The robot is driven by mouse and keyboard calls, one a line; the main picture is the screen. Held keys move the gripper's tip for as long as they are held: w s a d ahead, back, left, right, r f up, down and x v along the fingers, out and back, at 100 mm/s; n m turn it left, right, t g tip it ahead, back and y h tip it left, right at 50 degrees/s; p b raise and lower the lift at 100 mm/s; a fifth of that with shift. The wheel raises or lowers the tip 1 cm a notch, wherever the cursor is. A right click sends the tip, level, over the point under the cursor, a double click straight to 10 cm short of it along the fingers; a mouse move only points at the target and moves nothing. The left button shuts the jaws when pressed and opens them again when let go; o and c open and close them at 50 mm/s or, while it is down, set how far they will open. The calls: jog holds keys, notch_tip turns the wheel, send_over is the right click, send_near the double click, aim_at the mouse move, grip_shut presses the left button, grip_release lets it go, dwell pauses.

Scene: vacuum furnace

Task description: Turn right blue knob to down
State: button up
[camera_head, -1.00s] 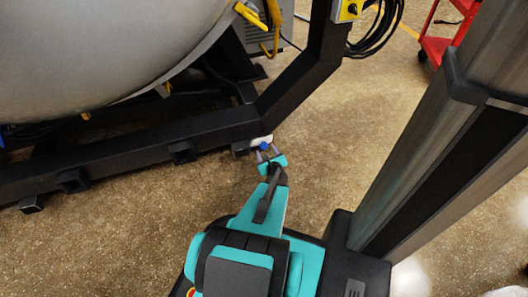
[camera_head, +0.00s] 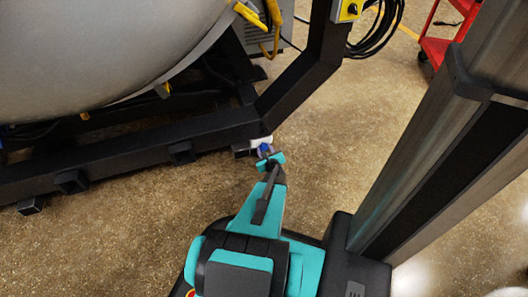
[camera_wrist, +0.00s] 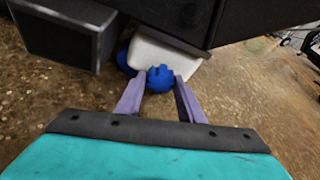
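A round blue knob (camera_wrist: 160,78) with a notched rim sits on the front of a white box (camera_wrist: 165,52) in the wrist view. A second blue knob (camera_wrist: 124,56) is to its left, partly hidden behind the box. My gripper (camera_wrist: 160,84) has its two purple fingers apart, one on each side of the front knob. The fingertips are very close to its sides; I cannot tell whether they touch it. In the head view the front knob (camera_head: 264,148) is small and partly covered by my gripper (camera_head: 265,153).
A black frame (camera_head: 215,122) runs above and beside the box, with a dark square tube end (camera_wrist: 65,33) to the left. A large grey tank (camera_head: 90,45) stands behind. A red cart (camera_head: 437,48) and black cables are at the upper right. Open floor lies right of my gripper.

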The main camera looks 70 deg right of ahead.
jog(key=shift+a, duration=0.3)
jog(key=shift+d, duration=0.3)
jog(key=shift+d+r+p, duration=0.1)
jog(key=shift+p, duration=0.5)
